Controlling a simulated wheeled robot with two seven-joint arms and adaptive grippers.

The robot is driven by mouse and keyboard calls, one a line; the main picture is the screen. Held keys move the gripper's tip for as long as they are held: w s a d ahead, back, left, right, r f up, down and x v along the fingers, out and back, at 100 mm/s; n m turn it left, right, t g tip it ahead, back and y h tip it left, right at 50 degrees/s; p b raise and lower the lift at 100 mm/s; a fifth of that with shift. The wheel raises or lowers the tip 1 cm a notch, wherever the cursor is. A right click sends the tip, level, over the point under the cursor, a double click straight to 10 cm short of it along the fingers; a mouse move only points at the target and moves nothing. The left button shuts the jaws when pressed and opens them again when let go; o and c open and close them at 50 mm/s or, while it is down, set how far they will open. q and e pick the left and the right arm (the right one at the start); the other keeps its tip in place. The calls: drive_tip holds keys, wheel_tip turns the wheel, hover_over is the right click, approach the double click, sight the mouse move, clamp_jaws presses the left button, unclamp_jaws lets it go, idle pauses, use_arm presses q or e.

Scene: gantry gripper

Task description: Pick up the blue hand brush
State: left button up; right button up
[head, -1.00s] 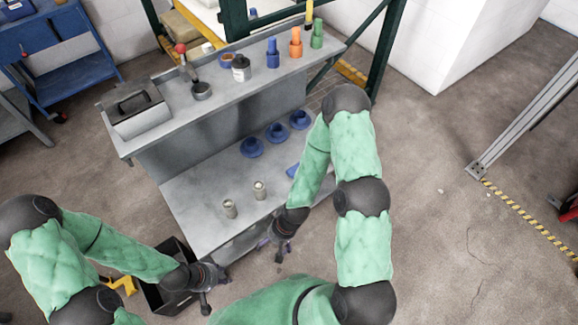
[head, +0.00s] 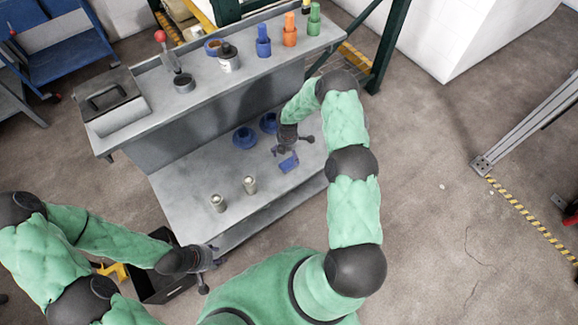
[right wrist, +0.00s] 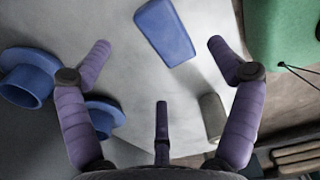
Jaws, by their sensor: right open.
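The blue hand brush (head: 289,162) lies on the lower shelf of the grey bench (head: 195,165), toward its right end. In the right wrist view, the brush (right wrist: 166,30) shows as a blue rounded block, beyond the fingers and partly cut off by the top edge. My right gripper (head: 293,146) is above the lower shelf, close to the brush. Its purple fingers (right wrist: 158,62) are spread and empty in the right wrist view. My left gripper (head: 208,270) hangs by the front edge of the bench, over a black bin; its finger opening is unclear.
Blue flanged parts (head: 245,137) stand behind the brush, one partly covered by my right arm. Two metal cylinders (head: 249,185) stand to its left. The upper shelf holds a grey toolbox (head: 110,100), a bottle (head: 228,60) and coloured parts. A black bin (head: 165,285) stands in front.

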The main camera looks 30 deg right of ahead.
sight(288, 161)
wheel_tip(288, 161, down, 2)
drive_tip(key=shift+f, duration=0.1)
wheel_tip(288, 161, down, 5)
drive_tip(key=b, duration=0.3)
drive_tip(key=shift+f, duration=0.1)
drive_tip(key=shift+f+b, duration=0.15)
drive_tip(key=shift+b, duration=0.15)
idle(0.6)
drive_tip(key=c, duration=1.3)
